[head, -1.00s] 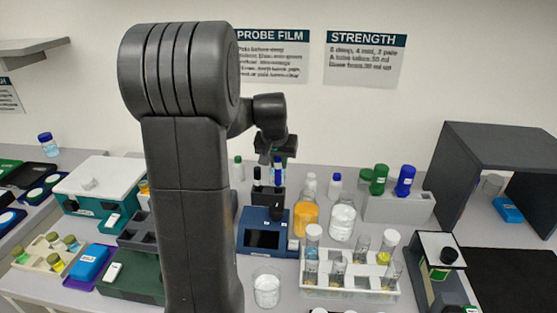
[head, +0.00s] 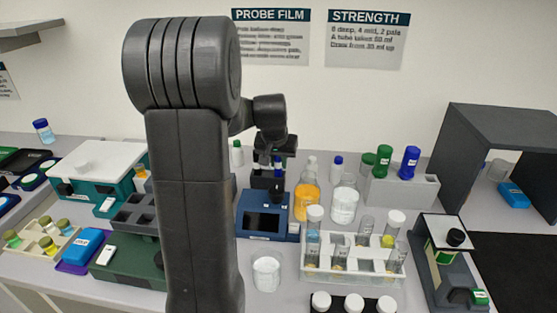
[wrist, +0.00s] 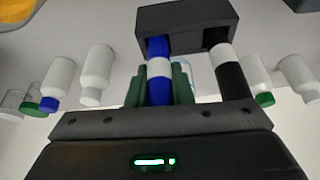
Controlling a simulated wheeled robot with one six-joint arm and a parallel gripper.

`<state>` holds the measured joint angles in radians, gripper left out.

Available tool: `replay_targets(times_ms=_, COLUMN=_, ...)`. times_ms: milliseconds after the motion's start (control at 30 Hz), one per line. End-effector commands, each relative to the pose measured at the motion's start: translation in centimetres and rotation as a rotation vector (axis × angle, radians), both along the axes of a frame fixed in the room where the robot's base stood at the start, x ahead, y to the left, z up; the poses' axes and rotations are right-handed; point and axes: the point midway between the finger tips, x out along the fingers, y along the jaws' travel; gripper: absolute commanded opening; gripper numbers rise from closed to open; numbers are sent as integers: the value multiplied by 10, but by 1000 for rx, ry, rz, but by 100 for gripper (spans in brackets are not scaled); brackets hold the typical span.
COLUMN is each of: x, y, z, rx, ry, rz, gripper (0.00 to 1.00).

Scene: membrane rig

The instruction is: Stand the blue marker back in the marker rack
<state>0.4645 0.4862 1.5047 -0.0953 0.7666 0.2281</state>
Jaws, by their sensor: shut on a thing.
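The blue marker (wrist: 159,85), blue with a white band, is held upright between the green fingers of my gripper (wrist: 159,88). The gripper (head: 274,158) is shut on it, above the dark marker rack (wrist: 185,18). The marker's far end meets the rack at its left slot in the wrist view; how deep it sits I cannot tell. A black marker (wrist: 231,80) with a white band stands in the rack's right slot. In the head view the rack (head: 266,181) is partly hidden behind the blue device and my gripper.
A blue device with a screen (head: 264,222) stands in front of the rack. An orange bottle (head: 306,200) and a white-filled bottle (head: 344,204) stand to its right. White bottles (wrist: 97,70) flank the gripper. A grey holder (head: 402,190) is further right.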

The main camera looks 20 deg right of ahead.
Motion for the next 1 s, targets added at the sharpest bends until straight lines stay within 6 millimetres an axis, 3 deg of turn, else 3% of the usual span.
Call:
replay_targets(times_ms=833, x=0, y=0, z=-7, rx=0, ry=0, rz=0, gripper=3)
replay_targets(times_ms=867, x=0, y=0, z=-7, rx=0, ry=0, rz=0, gripper=25)
replay_targets(times_ms=967, x=0, y=0, z=-6, rx=0, ry=0, rz=0, gripper=45)
replay_targets(times_ms=1000, x=0, y=0, z=-6, rx=0, ry=0, rz=0, gripper=45)
